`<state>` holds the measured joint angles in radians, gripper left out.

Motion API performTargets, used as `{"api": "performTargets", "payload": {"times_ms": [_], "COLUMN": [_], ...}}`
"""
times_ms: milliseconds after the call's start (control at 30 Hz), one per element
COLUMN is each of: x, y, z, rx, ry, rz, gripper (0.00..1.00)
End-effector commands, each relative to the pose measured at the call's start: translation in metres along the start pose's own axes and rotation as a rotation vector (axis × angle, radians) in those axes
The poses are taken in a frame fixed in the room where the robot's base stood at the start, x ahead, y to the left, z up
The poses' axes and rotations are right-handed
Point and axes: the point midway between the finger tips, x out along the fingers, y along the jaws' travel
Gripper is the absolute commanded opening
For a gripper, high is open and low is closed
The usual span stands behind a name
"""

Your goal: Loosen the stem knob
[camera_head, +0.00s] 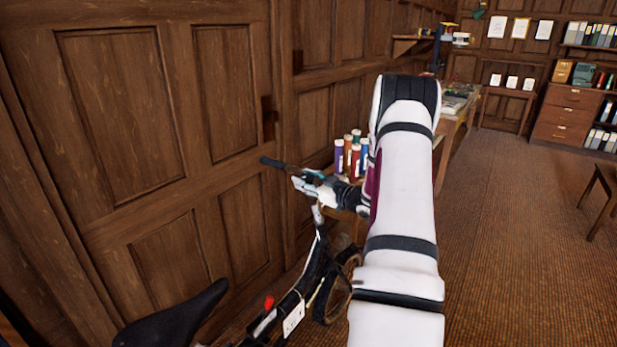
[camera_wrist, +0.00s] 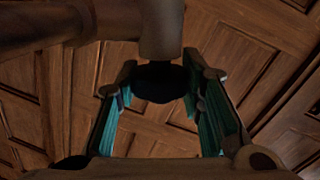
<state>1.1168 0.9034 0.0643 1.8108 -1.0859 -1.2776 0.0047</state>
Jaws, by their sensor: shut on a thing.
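A bicycle (camera_head: 320,262) with a black saddle stands beside the panelled wall in the head view. My gripper (camera_head: 306,182) is at its handlebar, by the top of the stem. In the wrist view a dark rounded stem knob (camera_wrist: 158,83) sits between the two teal-lined fingers, and my gripper is shut on it. A pale cylindrical stem part (camera_wrist: 161,30) rises above the knob in that view. In the head view the knob cannot be made out behind my gripper and arm. Whether the knob is turned cannot be told.
Several coloured bottles (camera_head: 355,158) stand on a surface just behind my gripper. The wooden wall (camera_head: 120,110) is close on the left. A long bench (camera_head: 455,112) runs behind my arm. The carpet (camera_head: 520,245) at right is mostly clear, with a stool (camera_head: 604,185) at the edge.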

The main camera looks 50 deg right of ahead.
Motion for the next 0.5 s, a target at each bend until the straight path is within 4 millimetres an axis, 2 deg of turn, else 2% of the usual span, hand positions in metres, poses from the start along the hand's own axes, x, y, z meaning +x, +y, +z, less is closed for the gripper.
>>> {"api": "performTargets", "payload": {"times_ms": [400, 433, 500], "x": [0.0008, 0.0008, 0.0008], "y": [0.0002, 0.0002, 0.0002], "z": [-0.0017, -0.0017, -0.0017], "rx": [-0.005, -0.005, -0.005], "ry": [0.003, 0.003, 0.003], "rz": [-0.045, -0.045, -0.044], "gripper": [0.07, 0.37, 0.53]}}
